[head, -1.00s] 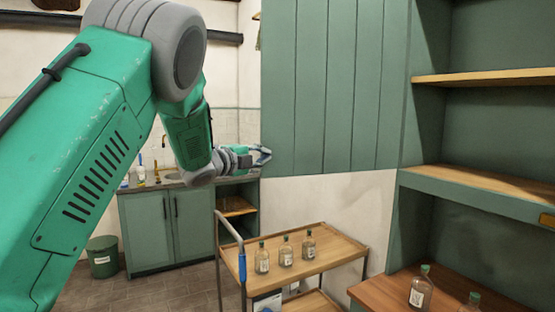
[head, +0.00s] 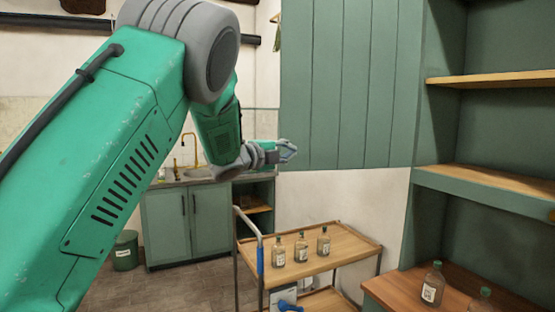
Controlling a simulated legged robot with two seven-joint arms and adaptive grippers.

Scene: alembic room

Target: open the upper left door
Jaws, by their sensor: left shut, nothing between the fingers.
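The upper left door (head: 350,85) is a green planked panel. It stands swung out to the left of the green shelf unit, whose shelves beside it are exposed. My left gripper (head: 290,150) is shut and empty. It overlaps the door's lower left corner in the picture, with its fingertips pointing right; I cannot tell if it touches the door. My left arm fills the left of the view. My right gripper is not in view.
A wooden trolley (head: 340,247) with several bottles stands below the door. More bottles (head: 432,287) stand on the unit's wooden counter (head: 385,290). A green sink cabinet (head: 188,220) and a bin (head: 125,252) are at the back left.

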